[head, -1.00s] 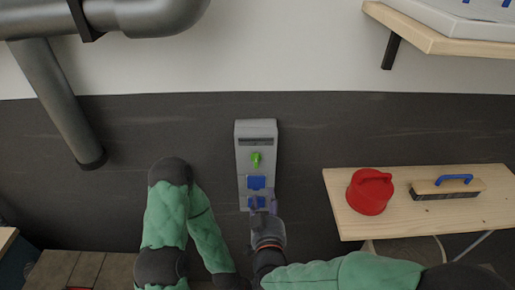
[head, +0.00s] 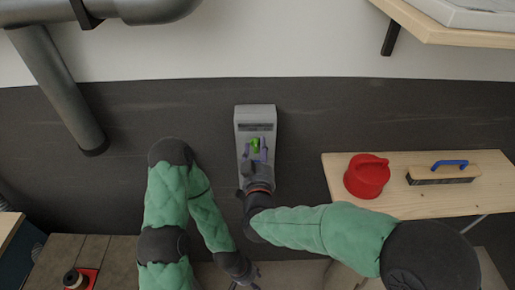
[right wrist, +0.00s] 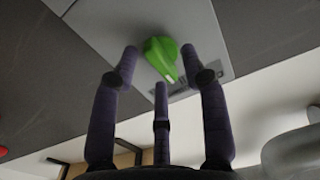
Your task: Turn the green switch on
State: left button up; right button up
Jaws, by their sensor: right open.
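The green switch (head: 255,145) is a rotary knob on a grey wall box (head: 256,113). In the right wrist view the knob (right wrist: 163,57) sits just ahead of the fingers, its pointer end toward the lower right. My right gripper (head: 255,154) is open around the lower side of the knob in the head view; in the wrist view its fingers (right wrist: 160,75) are spread, with the knob between the tips and no clear contact. My left gripper (head: 246,276) hangs low at the bottom edge; its fingers are too small to read.
A wooden shelf (head: 432,202) at the right carries a red round lidded thing (head: 367,176) and a blue-handled brush (head: 444,174). A thick grey pipe (head: 62,90) runs down the wall at the left. The dark wall beside the box is clear.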

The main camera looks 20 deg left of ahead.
jog(key=shift+w+a, duration=0.1)
jog(key=shift+w, duration=0.2)
jog(key=c, duration=0.9)
jog(key=shift+o, duration=0.2)
